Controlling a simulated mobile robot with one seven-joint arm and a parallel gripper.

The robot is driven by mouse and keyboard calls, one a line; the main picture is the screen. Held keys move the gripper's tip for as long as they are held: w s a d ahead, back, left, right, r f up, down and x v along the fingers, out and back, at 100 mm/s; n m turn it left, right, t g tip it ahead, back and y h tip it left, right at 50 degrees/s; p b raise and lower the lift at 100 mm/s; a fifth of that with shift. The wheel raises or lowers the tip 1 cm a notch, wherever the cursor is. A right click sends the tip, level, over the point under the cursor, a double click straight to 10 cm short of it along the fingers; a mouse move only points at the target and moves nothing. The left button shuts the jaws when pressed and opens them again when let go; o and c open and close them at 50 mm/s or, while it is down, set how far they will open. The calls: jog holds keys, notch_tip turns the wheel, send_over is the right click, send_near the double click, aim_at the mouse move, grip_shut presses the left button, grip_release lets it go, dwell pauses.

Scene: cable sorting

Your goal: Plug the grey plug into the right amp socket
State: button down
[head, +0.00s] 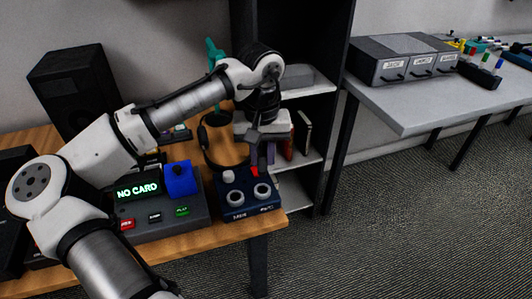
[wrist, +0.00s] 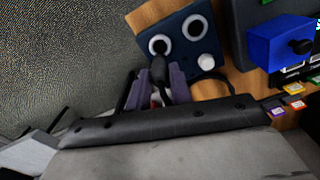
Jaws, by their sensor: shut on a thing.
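The dark blue amp box (head: 246,208) sits at the desk's front right corner with two pale-ringed sockets and a white knob (head: 228,177). In the wrist view, the right socket (wrist: 158,45) and the left socket (wrist: 194,27) both look empty. My gripper (head: 262,150) is over the box's back right part. In the wrist view my gripper (wrist: 158,82) is shut on the dark grey plug (wrist: 160,70). The plug's end appears close to the right socket's ring; I cannot tell the gap. The fingers hide its lower part.
A console (head: 150,232) with a "NO CARD" display and a blue block (head: 180,180) stands left of the amp. A black cable (head: 204,145) loops behind it. A shelf (head: 305,160) stands close behind the desk. The carpet at right is clear.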

aim_at(262, 174)
jog(key=shift+f+b, duration=2.2)
jog(key=shift+f, duration=0.1)
jog(key=shift+f+p, duration=0.35)
jog(key=shift+p, duration=0.2)
jog(key=shift+p, duration=0.4)
jog(key=shift+f, duration=0.8)
dwell(0.8)
jog(key=c, duration=0.7)
grip_release()
